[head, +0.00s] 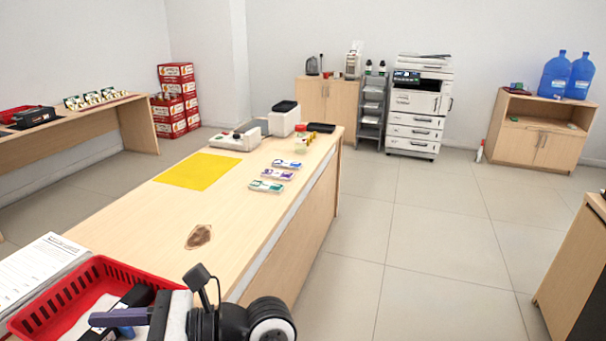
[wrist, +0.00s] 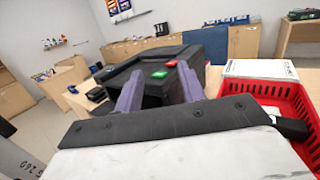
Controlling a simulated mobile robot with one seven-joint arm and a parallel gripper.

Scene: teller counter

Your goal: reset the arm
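My arm reaches in at the bottom of the head view, over the red basket (head: 98,265) at the near end of the counter (head: 150,220). My gripper (head: 95,319) points left there, with a purple finger showing. In the wrist view my gripper (wrist: 158,83) has its two purple fingers well apart. I see nothing held between them. A black box-like thing (wrist: 150,68) with a green and a red item on it lies beyond the fingers. The red basket (wrist: 290,95) is to the right of the gripper in the wrist view.
On the counter are a printed sheet (head: 38,266), a brown patch-like thing (head: 199,236), a yellow mat (head: 198,171) and several banknote-like bundles (head: 266,186). A printer (head: 418,105) and a cabinet (head: 540,130) stand by the back wall. The floor right of the counter is clear.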

